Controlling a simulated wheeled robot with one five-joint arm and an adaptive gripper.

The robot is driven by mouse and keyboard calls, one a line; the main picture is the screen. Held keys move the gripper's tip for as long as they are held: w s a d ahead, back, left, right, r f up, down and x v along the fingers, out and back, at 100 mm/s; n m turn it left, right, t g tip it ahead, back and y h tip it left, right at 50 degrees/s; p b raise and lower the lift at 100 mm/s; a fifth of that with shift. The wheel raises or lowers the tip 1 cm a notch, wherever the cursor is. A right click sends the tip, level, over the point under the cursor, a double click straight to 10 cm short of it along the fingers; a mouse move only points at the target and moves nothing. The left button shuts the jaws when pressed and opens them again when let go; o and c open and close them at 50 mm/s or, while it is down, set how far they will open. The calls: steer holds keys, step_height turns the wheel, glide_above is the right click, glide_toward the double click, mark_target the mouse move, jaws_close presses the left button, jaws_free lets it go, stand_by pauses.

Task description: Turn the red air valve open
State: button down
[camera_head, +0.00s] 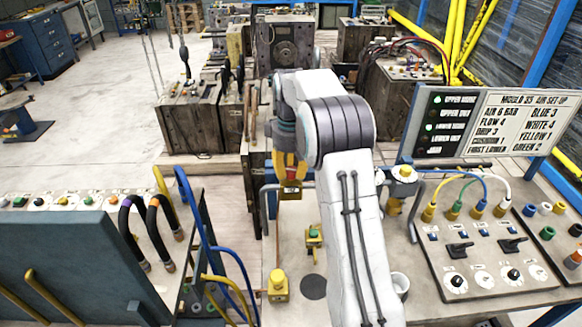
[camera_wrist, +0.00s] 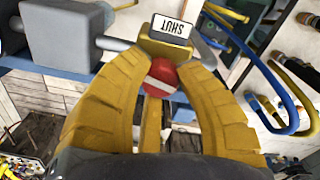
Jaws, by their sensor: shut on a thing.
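The red air valve (camera_wrist: 160,78) shows in the wrist view as a round red knob with a pale bar across it. It sits between the two yellow fingers of my gripper (camera_wrist: 167,60), which are shut on it. A white label reading SHUT (camera_wrist: 172,27) is just beyond the knob, upside down in this view. The fingers hide much of the knob there.
A sign board (camera_head: 492,123) and a control panel (camera_head: 490,250) with coloured hoses stand to the right. A blue-grey panel (camera_head: 75,265) with hoses is at the left. Mould blocks (camera_head: 190,115) stand behind.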

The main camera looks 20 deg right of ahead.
mark_target(291, 170)
steer(key=shift+s+f+n, duration=0.1)
steer(key=shift+f+n, duration=0.1)
steer(key=shift+n, duration=1.1)
steer(key=shift+n+p, duration=0.3)
steer(key=c, duration=0.8)
jaws_free()
steer(key=shift+r, duration=0.1)
steer(key=shift+c, duration=0.2)
steer(key=shift+r, duration=0.1)
step_height(291, 170, up, 12)
